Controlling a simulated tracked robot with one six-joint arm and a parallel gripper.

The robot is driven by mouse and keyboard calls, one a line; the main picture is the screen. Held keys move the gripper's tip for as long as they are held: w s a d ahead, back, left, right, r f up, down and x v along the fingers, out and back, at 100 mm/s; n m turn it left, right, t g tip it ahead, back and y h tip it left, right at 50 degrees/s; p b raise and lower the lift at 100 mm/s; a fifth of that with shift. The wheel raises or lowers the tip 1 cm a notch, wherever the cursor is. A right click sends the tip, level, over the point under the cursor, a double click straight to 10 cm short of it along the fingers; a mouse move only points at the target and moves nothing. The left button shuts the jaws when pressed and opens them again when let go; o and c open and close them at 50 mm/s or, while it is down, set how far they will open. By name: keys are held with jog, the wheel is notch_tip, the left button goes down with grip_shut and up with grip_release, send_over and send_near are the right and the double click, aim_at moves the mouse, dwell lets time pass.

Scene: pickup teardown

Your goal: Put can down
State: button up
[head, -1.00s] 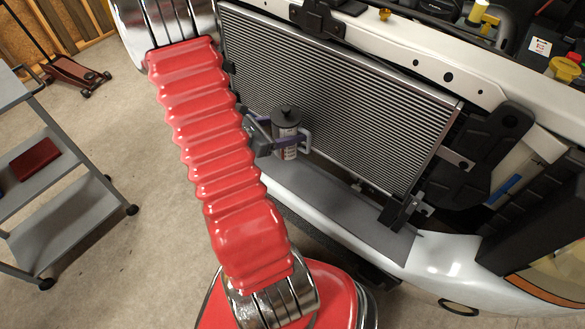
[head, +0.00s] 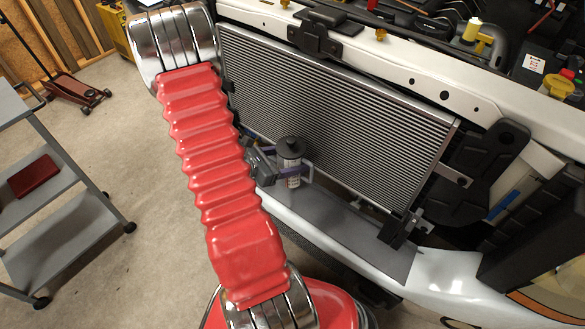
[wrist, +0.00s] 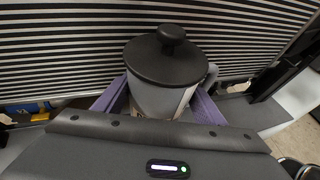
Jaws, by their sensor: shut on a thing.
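The can (head: 291,168) is a pale cylinder with a dark lid and a knob on top. It stands upright in front of the finned radiator, above or on the grey bumper ledge (head: 345,228); I cannot tell whether its base touches. My gripper (head: 285,173) is shut on the can, with purple fingers on both sides of it. In the wrist view the can (wrist: 165,98) sits between the purple fingers (wrist: 163,104), its lid close to the radiator fins. Its lower part is hidden by my gripper's body.
The radiator (head: 340,110) rises right behind the can. A black bracket (head: 405,215) stands at the ledge's right end. The ledge between can and bracket is clear. A grey cart (head: 70,205) with a red box (head: 34,176) is at the left.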

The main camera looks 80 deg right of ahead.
jog(key=shift+f, duration=0.6)
jog(key=shift+f, duration=0.1)
jog(key=shift+f, duration=2)
jog(key=o, duration=1.5)
jog(key=shift+c, duration=0.2)
jog(key=v, duration=1.2)
